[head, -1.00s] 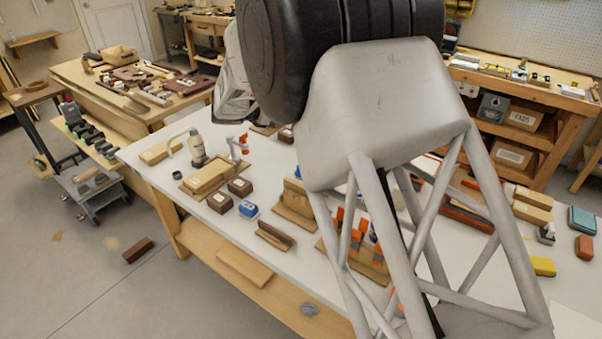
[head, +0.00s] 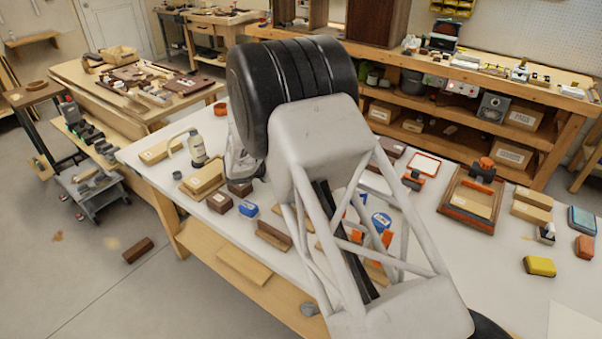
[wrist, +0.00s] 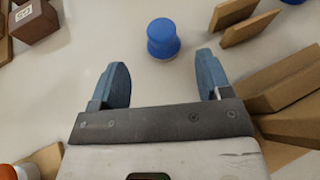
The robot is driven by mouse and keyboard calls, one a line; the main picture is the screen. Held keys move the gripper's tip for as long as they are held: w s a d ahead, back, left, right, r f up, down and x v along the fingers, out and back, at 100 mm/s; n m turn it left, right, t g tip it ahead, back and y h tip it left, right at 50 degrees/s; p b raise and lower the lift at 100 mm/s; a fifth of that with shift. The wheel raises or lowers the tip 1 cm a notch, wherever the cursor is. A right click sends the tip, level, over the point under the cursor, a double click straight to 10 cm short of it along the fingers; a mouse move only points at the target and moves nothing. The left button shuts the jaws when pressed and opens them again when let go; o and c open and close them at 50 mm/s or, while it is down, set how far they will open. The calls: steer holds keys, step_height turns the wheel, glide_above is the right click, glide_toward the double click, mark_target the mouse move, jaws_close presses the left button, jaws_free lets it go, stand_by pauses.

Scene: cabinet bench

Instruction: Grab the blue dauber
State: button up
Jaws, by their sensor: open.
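A blue dauber (wrist: 163,38) with a rounded, knob-like shape stands on the pale benchtop in the wrist view. It lies just beyond my gripper (wrist: 161,70), roughly centred between the two blue-grey fingers. The fingers are spread wide with nothing between them, and they do not touch the dauber. In the head view my arm covers much of the middle of the bench, and I cannot pick out the dauber for certain there.
In the wrist view, tan wooden pieces (wrist: 248,27) stand right of the dauber, with more tan boards at the right edge. A dark brown block (wrist: 35,20) is at upper left. The benchtop around the dauber is clear.

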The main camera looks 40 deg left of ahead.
steer(key=shift+x, duration=1.3)
steer(key=shift+x, duration=2.55)
steer(key=shift+d+r, duration=0.1)
steer(key=c, duration=1)
